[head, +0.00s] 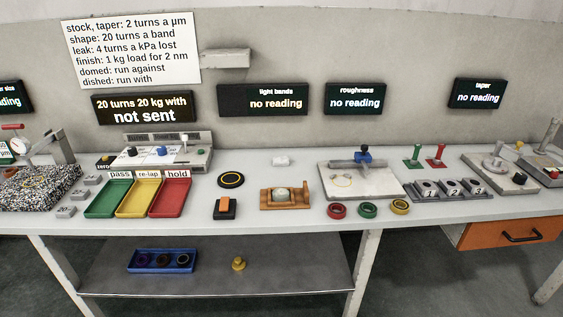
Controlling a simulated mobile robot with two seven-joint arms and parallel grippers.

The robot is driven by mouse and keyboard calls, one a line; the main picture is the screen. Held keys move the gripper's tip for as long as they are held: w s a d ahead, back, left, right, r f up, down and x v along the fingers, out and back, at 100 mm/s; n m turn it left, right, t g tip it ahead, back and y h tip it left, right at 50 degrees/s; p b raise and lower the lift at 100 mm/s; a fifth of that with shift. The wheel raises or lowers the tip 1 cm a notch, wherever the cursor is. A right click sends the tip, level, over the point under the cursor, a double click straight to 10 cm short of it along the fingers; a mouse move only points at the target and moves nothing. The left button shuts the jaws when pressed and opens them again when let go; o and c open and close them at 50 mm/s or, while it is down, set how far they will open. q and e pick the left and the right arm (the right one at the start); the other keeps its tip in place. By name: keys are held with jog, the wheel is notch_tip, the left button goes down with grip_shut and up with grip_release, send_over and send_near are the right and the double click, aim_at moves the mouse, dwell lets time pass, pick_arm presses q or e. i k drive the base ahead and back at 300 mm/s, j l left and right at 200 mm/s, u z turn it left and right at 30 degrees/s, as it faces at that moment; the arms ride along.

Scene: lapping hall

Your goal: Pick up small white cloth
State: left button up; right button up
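Neither of my grippers shows in the head view.
Nearby stand a black disc with a yellow ring (231,180), a wooden holder (285,198), a grey plate (360,182) with a blue-knobbed bar, and coloured trays (139,197). A wall shelf (226,58) juts out above. The lower shelf (215,275) holds a blue tray (163,269).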

aim_at(284, 160)
jog(key=i+l, duration=0.15)
jog(key=l, duration=0.15)
jog(key=i+l+u, duration=0.15)
jog(key=l, duration=0.15)
jog(key=i+l+u, duration=0.2)
jog(key=l+u, duration=0.15)
jog(key=l, duration=0.2)
